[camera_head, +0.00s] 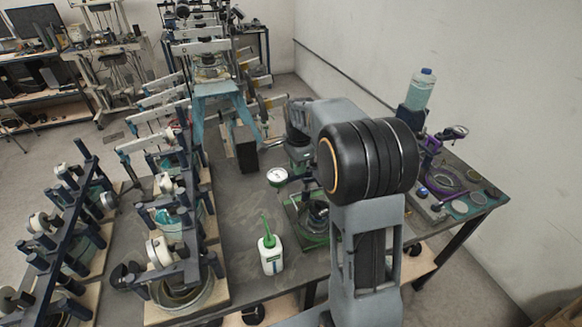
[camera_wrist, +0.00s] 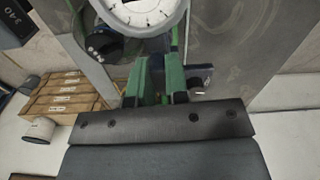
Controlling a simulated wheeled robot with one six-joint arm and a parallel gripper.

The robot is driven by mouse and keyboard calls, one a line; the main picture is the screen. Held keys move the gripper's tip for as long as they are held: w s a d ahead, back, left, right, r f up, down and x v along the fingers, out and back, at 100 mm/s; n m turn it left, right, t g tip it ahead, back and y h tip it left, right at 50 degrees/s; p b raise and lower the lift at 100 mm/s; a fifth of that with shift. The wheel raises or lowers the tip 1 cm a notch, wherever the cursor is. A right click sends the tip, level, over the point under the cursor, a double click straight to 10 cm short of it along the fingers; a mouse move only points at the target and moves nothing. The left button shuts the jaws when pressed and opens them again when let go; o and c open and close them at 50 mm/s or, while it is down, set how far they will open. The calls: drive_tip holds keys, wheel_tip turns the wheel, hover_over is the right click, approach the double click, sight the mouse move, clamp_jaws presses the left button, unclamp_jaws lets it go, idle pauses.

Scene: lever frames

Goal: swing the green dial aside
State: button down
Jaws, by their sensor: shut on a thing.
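The green dial has a round white gauge face (camera_wrist: 143,8), cut off at the top of the wrist view. The face also shows in the head view (camera_head: 277,176), left of my arm. My gripper (camera_wrist: 158,78) is right below the face in the wrist view and is shut on a green part of the dial. The exact contact is dark and partly hidden. In the head view my arm covers much of the green stand (camera_head: 313,238) below the dial.
A white bottle with a green spout (camera_head: 271,255) stands on the table near the dial. A blue-capped bottle (camera_head: 419,90) and a purple device (camera_head: 447,180) are to the right. Several dark lever frames (camera_head: 185,205) crowd the left. Bare tabletop (camera_head: 240,195) lies left of the dial.

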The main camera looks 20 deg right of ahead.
drive_tip(key=shift+r, duration=0.1)
idle(0.4)
drive_tip(key=c, duration=1.1)
unclamp_jaws()
wheel_tip(320, 180, up, 14)
drive_tip(key=shift+f+b, duration=0.15)
drive_tip(key=shift+b, duration=0.25)
